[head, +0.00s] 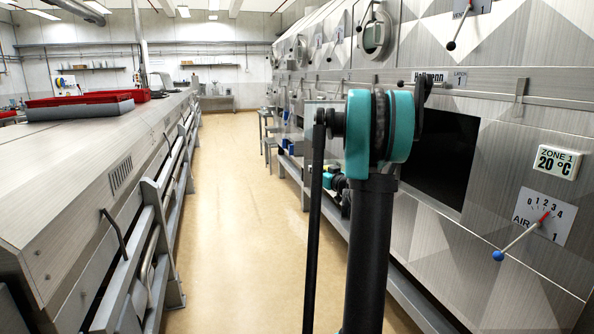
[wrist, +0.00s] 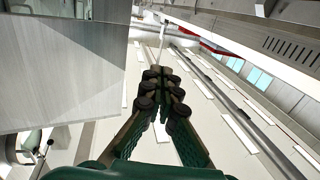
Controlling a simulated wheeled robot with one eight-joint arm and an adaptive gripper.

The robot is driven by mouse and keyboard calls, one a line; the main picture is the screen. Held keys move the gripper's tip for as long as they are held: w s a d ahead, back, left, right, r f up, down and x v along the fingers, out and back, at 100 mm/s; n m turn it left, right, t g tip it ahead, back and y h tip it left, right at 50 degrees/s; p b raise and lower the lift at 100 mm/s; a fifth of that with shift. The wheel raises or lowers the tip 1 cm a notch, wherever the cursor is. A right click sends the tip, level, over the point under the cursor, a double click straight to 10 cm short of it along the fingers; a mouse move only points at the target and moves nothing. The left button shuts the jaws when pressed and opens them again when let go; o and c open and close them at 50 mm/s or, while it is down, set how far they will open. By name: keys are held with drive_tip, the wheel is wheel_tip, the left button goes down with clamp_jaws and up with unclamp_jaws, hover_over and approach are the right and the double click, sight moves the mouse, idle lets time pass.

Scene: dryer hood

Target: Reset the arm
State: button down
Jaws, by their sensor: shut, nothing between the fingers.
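My gripper (wrist: 160,88) shows in the wrist view, with its fingers together and nothing between them. The wrist view looks steeply upward, with ceiling lights and walls beyond the fingers. In the head view my arm rises in the front middle, a dark column with a teal joint at its top. The fingers are hidden there. No object touches the gripper in the wrist view.
The dryer hood (head: 560,110) fills the right side, with a dark opening (head: 445,160), a ZONE 1 display (head: 556,162) and a blue-knobbed air lever (head: 498,256). A long metal machine (head: 80,170) with red trays (head: 75,99) stands left. The floor aisle (head: 225,220) between is clear.

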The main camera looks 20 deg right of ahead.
drive_tip(key=s+a+f+g+y, duration=0.1)
drive_tip(key=s+a+f+g, duration=0.35)
drive_tip(key=s+a, duration=0.4)
drive_tip(key=s+a+f+g+y, duration=0.1)
drive_tip(key=s+a+f+g, duration=0.2)
drive_tip(key=s+a+f, duration=0.45)
drive_tip(key=s+f+m+g+h, duration=0.1)
drive_tip(key=s+f, duration=0.3)
drive_tip(key=s, duration=0.5)
drive_tip(key=s+f+m+g+h, duration=0.1)
drive_tip(key=s+f+g+h, duration=0.1)
drive_tip(key=s+f, duration=0.3)
drive_tip(key=s+f+m+g+h, duration=0.1)
drive_tip(key=s+f+g+h, duration=0.1)
drive_tip(key=s, duration=1.1)
wheel_tip(320, 180, down, 3)
drive_tip(key=shift+r+g+h, duration=0.1)
drive_tip(key=shift+g+h, duration=0.25)
drive_tip(key=shift+h, duration=0.45)
drive_tip(key=shift+d, duration=0.1)
